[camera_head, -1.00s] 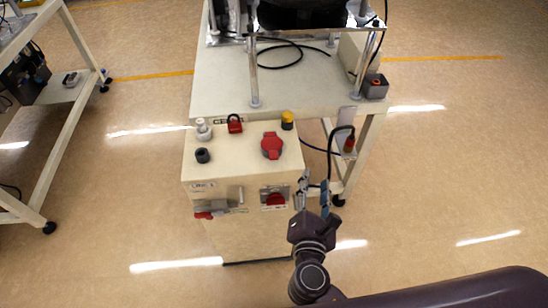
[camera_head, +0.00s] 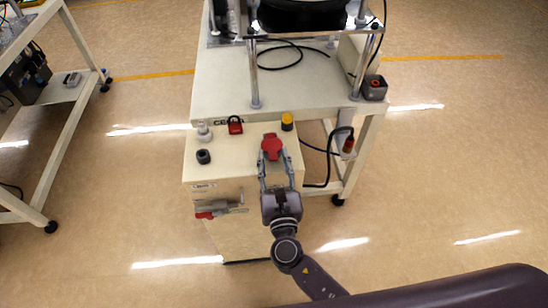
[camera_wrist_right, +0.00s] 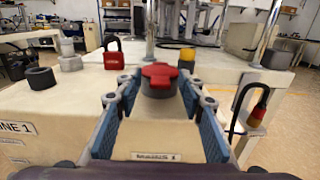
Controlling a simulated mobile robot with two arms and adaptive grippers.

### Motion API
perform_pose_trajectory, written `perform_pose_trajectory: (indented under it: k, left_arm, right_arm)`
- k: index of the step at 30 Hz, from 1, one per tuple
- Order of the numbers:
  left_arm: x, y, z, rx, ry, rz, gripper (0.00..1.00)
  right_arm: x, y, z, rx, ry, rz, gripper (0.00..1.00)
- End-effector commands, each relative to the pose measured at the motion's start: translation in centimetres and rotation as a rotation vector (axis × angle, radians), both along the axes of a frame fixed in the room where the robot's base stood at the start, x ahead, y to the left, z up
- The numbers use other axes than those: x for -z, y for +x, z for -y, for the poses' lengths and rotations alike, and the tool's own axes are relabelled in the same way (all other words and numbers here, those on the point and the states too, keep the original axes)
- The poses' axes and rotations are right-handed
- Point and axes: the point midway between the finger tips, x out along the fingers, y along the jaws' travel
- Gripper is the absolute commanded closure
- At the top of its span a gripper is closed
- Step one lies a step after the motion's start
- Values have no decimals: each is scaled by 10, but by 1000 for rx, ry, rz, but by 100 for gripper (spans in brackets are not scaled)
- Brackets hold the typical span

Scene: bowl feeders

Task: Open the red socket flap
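The red socket flap (camera_head: 272,148) sits on top of the white cabinet, near its right side, and looks closed. In the right wrist view the flap (camera_wrist_right: 160,74) is a red cap on a dark round base, centred ahead between the fingers. My right gripper (camera_head: 276,165) is open, its two fingers pointing at the socket from the front edge of the cabinet top. In the right wrist view the gripper (camera_wrist_right: 158,92) has blue pads left and right, with nothing held between them. Whether the fingertips touch the socket, I cannot tell. My left gripper is out of view.
On the cabinet (camera_head: 225,165) stand a red padlock (camera_head: 235,125), a yellow-topped button (camera_head: 287,121), a white knob (camera_head: 204,131) and a black knob (camera_head: 203,156). A cable with a red plug (camera_head: 348,145) hangs at the right.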

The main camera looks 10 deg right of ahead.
Motion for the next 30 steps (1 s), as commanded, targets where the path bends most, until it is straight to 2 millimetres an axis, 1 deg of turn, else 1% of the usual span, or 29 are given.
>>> perform_pose_trajectory:
  k: [7,17,30]
  left_arm:
    - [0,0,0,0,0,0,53]
    - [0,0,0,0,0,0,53]
    - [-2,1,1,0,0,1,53]
  right_arm:
    - [0,1,0,0,1,0,64]
    - [0,1,0,1,1,1,100]
    - [-4,2,1,2,1,4,100]
